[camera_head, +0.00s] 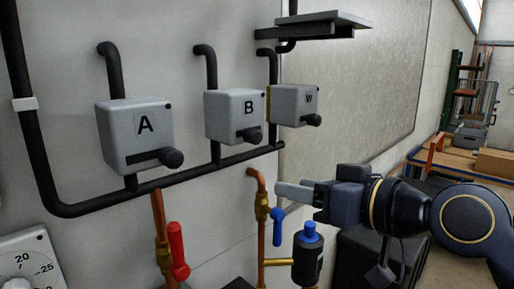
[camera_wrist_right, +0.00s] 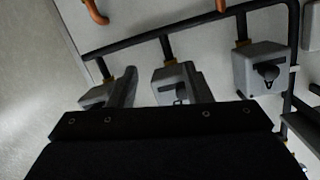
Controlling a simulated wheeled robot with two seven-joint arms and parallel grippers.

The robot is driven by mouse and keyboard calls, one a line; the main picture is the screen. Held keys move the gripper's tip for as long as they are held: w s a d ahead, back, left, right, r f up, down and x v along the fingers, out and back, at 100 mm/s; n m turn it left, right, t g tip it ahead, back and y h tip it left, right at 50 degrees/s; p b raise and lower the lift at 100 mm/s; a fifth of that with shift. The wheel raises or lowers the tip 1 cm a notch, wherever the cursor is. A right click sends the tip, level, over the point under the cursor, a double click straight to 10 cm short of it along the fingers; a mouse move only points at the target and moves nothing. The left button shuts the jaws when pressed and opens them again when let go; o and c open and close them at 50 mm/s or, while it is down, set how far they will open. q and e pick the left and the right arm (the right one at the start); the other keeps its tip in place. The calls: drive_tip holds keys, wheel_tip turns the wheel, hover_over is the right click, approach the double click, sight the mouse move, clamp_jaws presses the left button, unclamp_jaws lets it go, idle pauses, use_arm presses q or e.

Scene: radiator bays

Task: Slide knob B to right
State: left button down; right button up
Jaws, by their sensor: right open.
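Box B (camera_head: 234,115) is a grey box on the wall with a black letter B. Its dark knob B (camera_head: 254,133) sticks out low on its front and appears at the right part of its short slot. My right gripper (camera_head: 281,192) is below and to the right of box B, apart from it in the head view, and its jaws are open and empty. In the right wrist view, my gripper's fingers (camera_wrist_right: 160,88) stand apart, with the middle box (camera_wrist_right: 172,78) seen behind the gap between them. My left gripper is not in view.
Box A (camera_head: 137,127) is to the left and box W (camera_head: 291,104) close to the right, each with a similar knob. Black pipes run behind and below. A red valve handle (camera_head: 177,250) and a blue handle (camera_head: 277,222) are below. A shelf (camera_head: 315,24) juts out above.

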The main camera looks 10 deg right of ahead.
drive_tip(key=n+t+y, duration=0.1)
drive_tip(key=y, duration=0.1)
approach(258, 138)
drive_tip(key=x, duration=0.3)
drive_tip(key=p+x, duration=0.1)
drive_tip(key=x, duration=0.6)
drive_tip(key=shift+w+a+p, duration=0.2)
drive_tip(key=shift+w+p, duration=0.1)
drive_tip(key=shift+p, duration=0.05)
clamp_jaws()
